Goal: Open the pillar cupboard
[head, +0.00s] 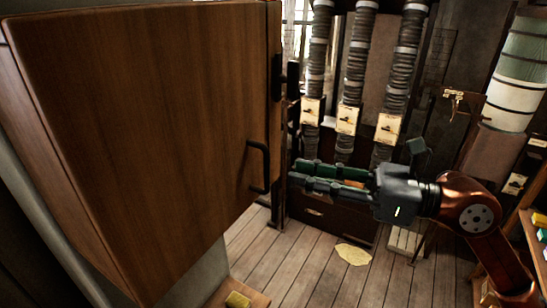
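The pillar cupboard (150,130) is a large brown wooden box that fills the left of the head view. Its broad front face looks shut, with no gap that I can see. A black upright bar handle (265,167) sits low near the right edge of that face. My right gripper (293,174) comes in from the right, with its fingers pointing left at the handle. The fingertips look a little to the right of the handle and apart from it. My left gripper is not in view.
Behind stand several ribbed dark columns (355,60) with cream switch plates (347,120). A dark low chest (325,220) stands below them. A yellow patch (353,254) lies on the plank floor (290,265). A shelf with colored items (541,235) is at the right edge.

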